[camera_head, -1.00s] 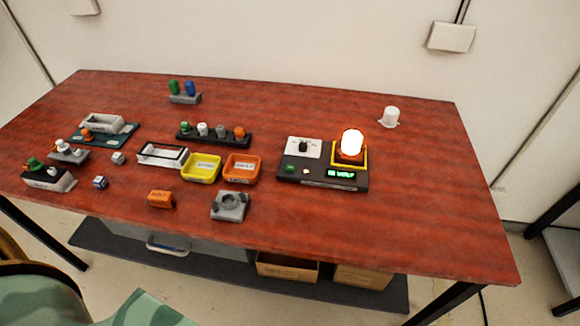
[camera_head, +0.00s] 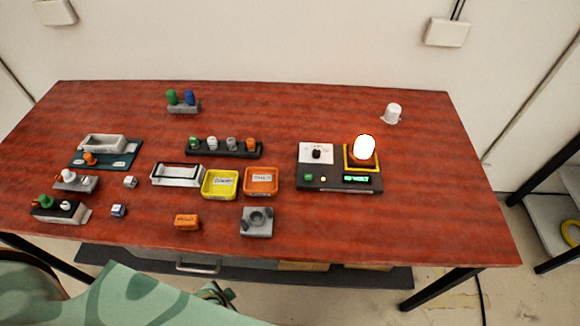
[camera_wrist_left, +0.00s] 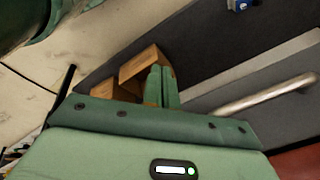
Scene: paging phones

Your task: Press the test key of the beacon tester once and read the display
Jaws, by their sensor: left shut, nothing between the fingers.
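The beacon tester (camera_head: 338,180) is a dark box on the right half of the red table. A lit beacon (camera_head: 363,148) glows bright white in its yellow square socket. Its display (camera_head: 356,179) shows green characters, too small to read surely. A green key (camera_head: 309,177) and a small pale dot sit at its front left, below a white panel with a black knob (camera_head: 316,154). My left gripper (camera_wrist_left: 161,86) is shut and empty in the left wrist view, in front of the table. It is well away from the tester. My right gripper is not in view.
Left of the tester stand a yellow bin (camera_head: 220,184), an orange bin (camera_head: 261,180) and a dark rack (camera_head: 224,149) of coloured caps. A grey fixture (camera_head: 257,222) lies near the front edge. A white cup (camera_head: 392,113) stands behind right. The table's right end is clear.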

